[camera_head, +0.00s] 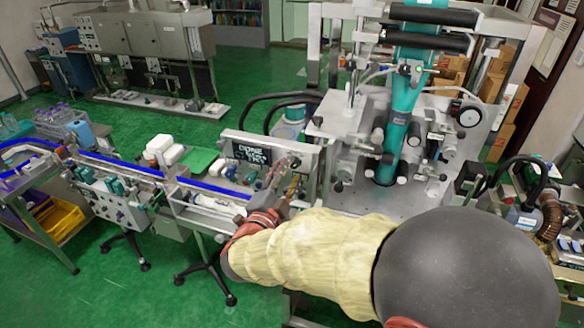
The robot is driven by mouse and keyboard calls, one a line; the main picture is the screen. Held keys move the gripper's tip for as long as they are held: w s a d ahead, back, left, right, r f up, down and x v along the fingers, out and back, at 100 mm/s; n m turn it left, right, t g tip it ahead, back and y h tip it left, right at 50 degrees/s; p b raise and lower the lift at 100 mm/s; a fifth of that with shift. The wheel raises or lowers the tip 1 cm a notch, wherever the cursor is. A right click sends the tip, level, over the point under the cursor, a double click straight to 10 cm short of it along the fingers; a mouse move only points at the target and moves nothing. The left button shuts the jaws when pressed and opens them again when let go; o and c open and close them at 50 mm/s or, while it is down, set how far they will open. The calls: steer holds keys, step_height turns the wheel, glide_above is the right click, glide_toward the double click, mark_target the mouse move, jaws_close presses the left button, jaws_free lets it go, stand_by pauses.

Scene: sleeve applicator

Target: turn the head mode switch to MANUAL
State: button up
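A grey control panel (228,135) with a dark display (252,153) showing white text stands left of the sleeve machine. Small knobs or buttons sit at the panel's right part, but they are too small to read. I cannot make out which one is the head mode switch or where it points. My gripper (284,168) is in front of the panel's right part, below and right of the display. It covers part of the panel face. I cannot tell whether it touches a control or whether its fingers are open or shut.
The sleeve machine's steel plate (350,195) and teal column (398,130) stand right of the panel. A conveyor with a blue edge (217,189) runs to the left. A cart with a yellow bin (62,222) is at far left. Green floor (110,285) is open at lower left.

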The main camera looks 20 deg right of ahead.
mark_target(295, 164)
steer(key=shift+x, duration=1.15)
steer(key=shift+c, duration=1.1)
steer(key=c, duration=0.7)
jaws_close()
